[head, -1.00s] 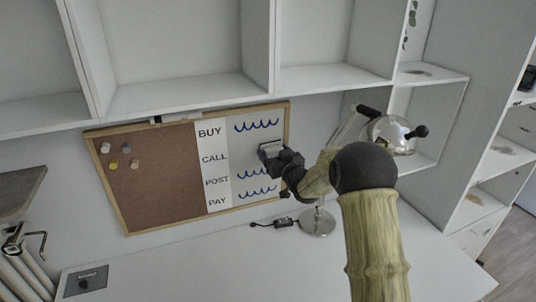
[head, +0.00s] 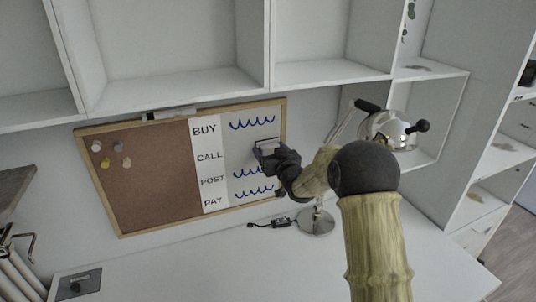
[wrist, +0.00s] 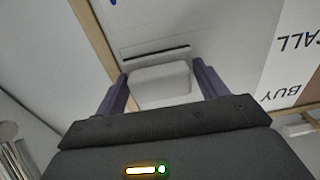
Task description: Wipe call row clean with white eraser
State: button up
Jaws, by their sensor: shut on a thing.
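My gripper (head: 266,151) is at the right part of the whiteboard half of a framed board, level with the call row. In the wrist view the gripper (wrist: 160,88) is shut on the white eraser (wrist: 160,80), a pale rounded block between the two dark fingers. The eraser is close to the white surface; I cannot tell whether it touches. The "CALL" label (head: 209,156) is at left, and the visible stretch of its row is blank. Blue wavy marks show in the buy row (head: 252,124), post row (head: 249,171) and pay row (head: 254,191). My gripper hides the call row's right end.
The brown cork half (head: 150,180) with several pins is at left. A pale object (head: 168,113) sits on the board's top frame. A shiny lamp (head: 388,128) stands just right of the board. White shelves (head: 180,92) overhang it; the desk (head: 210,262) below is mostly clear.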

jog(key=shift+w+d+r+m+h, duration=0.1)
jog(key=shift+w+d+m+h, duration=0.05)
jog(key=shift+d, duration=0.25)
jog(key=shift+w+d+m+h, duration=0.1)
jog(key=shift+d+m+h, duration=0.05)
jog(key=shift+d, duration=0.2)
jog(key=shift+s+a, duration=0.1)
jog(key=shift+s+a+f+b, duration=0.2)
jog(key=shift+a+f+b, duration=0.15)
jog(key=shift+b, duration=0.2)
jog(key=shift+s+a+r+b, duration=0.2)
jog(key=shift+s+a+b, duration=0.15)
jog(key=shift+s+a, duration=0.1)
jog(key=shift+s+a+b, duration=0.3)
jog(key=shift+a, duration=0.55)
jog(key=shift+a, duration=0.15)
